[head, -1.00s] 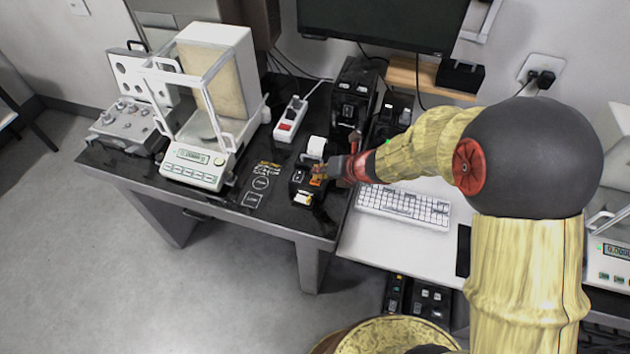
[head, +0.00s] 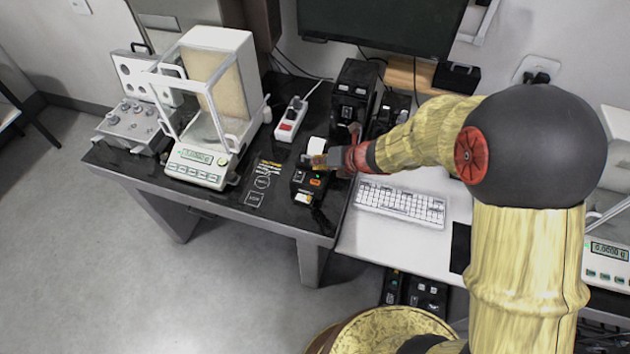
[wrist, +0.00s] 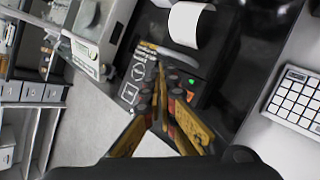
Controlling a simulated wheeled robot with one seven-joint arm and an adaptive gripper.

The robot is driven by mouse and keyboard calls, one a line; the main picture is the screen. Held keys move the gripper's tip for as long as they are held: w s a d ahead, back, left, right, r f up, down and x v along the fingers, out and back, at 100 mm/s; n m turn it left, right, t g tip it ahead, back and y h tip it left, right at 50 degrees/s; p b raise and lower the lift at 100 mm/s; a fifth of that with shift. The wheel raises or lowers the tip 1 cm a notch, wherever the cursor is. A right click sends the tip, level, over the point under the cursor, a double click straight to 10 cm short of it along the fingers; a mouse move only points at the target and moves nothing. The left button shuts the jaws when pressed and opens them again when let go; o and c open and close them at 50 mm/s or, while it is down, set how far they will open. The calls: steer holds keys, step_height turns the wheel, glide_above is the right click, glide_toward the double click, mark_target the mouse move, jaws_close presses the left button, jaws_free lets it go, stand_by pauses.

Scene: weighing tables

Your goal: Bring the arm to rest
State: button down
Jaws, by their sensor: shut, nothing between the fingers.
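My gripper (head: 318,160) hangs over the black label printer (head: 312,188) near the right end of the black table. Its fingers look closed together with nothing between them. In the wrist view my gripper (wrist: 158,80) points at the table beside the printer (wrist: 212,85), whose green light and orange button show. Whether the fingertips touch the printer cannot be told. A white paper roll (wrist: 190,22) sits at the printer's back.
A balance with a glass draft shield (head: 202,165) stands on the left of the black table (head: 225,205), beside a grey weight box (head: 130,125). A power strip (head: 291,118) lies behind. A keyboard (head: 400,204) lies on the white table. Another balance (head: 607,250) is at the far right.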

stand_by(0.5)
steer(key=shift+a+n, duration=0.1)
steer(key=shift+n, duration=0.5)
steer(key=s+r+n+g, duration=0.2)
steer(key=s+n, duration=0.6)
steer(key=n, duration=0.2)
steer(key=s+r+n+g, duration=0.2)
steer(key=s+n+g, duration=0.1)
steer(key=s+n, duration=0.55)
steer(key=s+d+r+n+t+h, duration=0.2)
steer(key=s+d+r+n+h, duration=0.1)
steer(key=s+d+r+n, duration=0.3)
steer(key=s+d+r+n+t+h, duration=0.2)
steer(key=s+d+r+n, duration=0.3)
steer(key=d+r+n, duration=0.5)
step_height(320, 180, up, 3)
steer(key=shift+s+f+h, duration=0.15)
steer(key=shift+s+h, duration=0.2)
steer(key=shift+h, duration=0.45)
